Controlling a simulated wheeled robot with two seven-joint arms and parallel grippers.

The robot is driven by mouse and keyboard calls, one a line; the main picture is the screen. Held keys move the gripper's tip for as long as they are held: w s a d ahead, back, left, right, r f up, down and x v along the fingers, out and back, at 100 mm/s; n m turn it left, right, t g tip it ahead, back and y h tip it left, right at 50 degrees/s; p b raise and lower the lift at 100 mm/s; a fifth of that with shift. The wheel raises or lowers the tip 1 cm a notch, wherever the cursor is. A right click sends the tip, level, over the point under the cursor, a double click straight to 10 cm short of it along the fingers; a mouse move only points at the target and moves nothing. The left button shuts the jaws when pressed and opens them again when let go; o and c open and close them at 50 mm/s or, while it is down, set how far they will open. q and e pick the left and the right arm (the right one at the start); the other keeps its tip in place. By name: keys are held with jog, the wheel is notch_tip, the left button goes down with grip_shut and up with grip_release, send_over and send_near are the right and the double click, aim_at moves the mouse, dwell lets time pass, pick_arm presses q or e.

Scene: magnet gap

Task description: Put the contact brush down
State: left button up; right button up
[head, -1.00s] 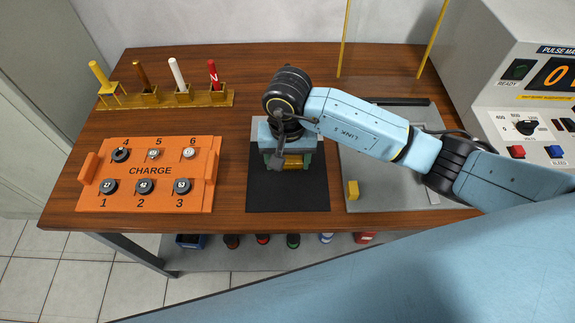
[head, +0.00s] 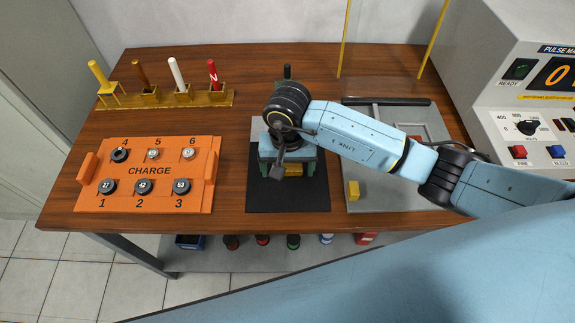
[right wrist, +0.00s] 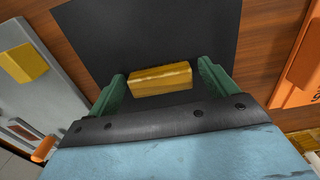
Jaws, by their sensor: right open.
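A brass-coloured block, which I take for the contact brush, lies on the black mat (head: 285,198). It shows in the right wrist view (right wrist: 161,79) and partly in the head view (head: 294,169), where my arm covers much of it. My right gripper (right wrist: 162,72) is open, with one green finger on each side of the block and visible gaps between. In the head view the right gripper (head: 290,163) is over the mat, largely hidden under its wrist. My left gripper is out of view.
The orange CHARGE box (head: 150,205) stands left, with a yellow rack (head: 215,99) of upright rods behind it. A grey tray (head: 400,195) with a yellow block (head: 352,190) lies right. A black-topped post (head: 287,72) stands behind my wrist. The pulse unit (head: 500,80) is far right.

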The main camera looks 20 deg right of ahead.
aim_at(288, 167)
jog(key=shift+r, duration=0.2)
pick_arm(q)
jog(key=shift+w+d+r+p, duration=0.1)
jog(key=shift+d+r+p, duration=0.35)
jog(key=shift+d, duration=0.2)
pick_arm(e)
notch_tip(288, 167, up, 12)
jog(key=shift+f, duration=0.1)
